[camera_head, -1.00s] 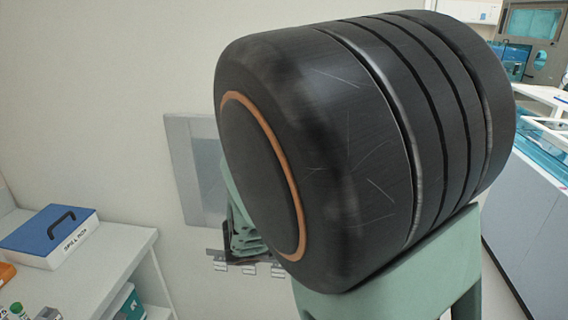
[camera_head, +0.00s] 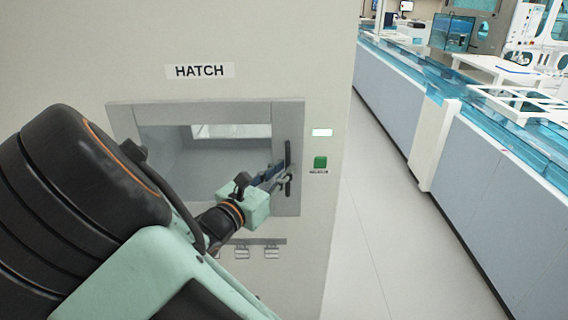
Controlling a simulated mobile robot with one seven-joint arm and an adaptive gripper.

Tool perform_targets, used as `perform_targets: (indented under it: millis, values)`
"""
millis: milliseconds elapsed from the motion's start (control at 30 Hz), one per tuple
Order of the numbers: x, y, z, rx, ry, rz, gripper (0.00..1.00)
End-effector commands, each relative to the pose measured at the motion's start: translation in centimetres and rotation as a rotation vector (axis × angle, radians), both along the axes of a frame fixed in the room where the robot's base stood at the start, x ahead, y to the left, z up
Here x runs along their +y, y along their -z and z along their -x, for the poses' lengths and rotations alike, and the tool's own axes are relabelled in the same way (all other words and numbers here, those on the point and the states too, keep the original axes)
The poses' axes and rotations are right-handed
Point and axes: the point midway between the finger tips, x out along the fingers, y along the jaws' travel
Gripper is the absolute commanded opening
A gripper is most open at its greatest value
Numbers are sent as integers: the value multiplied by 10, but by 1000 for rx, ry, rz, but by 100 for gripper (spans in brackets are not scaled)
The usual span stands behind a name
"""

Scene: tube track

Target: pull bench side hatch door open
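The hatch door (camera_head: 125,122) is a grey framed panel with a clear window, set in a pale wall under a "HATCH" label (camera_head: 200,71). It looks closed, lying flush in its frame. A dark upright handle (camera_head: 288,160) is on its right side. My gripper (camera_head: 279,177) is at the handle, reaching in from the lower left. Its fingers overlap the handle in the picture, and I cannot tell whether they grip it. My arm hides the door's lower left.
A green button (camera_head: 320,162) and a lit indicator (camera_head: 321,132) are right of the door. Small labelled clips (camera_head: 242,252) sit below it. A long bench with blue tracks (camera_head: 440,90) runs along the right, with clear floor (camera_head: 370,240) between.

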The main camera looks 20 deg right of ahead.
Motion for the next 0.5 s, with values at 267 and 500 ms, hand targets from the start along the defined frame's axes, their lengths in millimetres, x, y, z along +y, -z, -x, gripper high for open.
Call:
perform_targets:
  millis: [267,500]
  values:
    - [-20,0,-17,-1,0,-1,17]
    - [-21,0,-18,-1,0,-2,17]
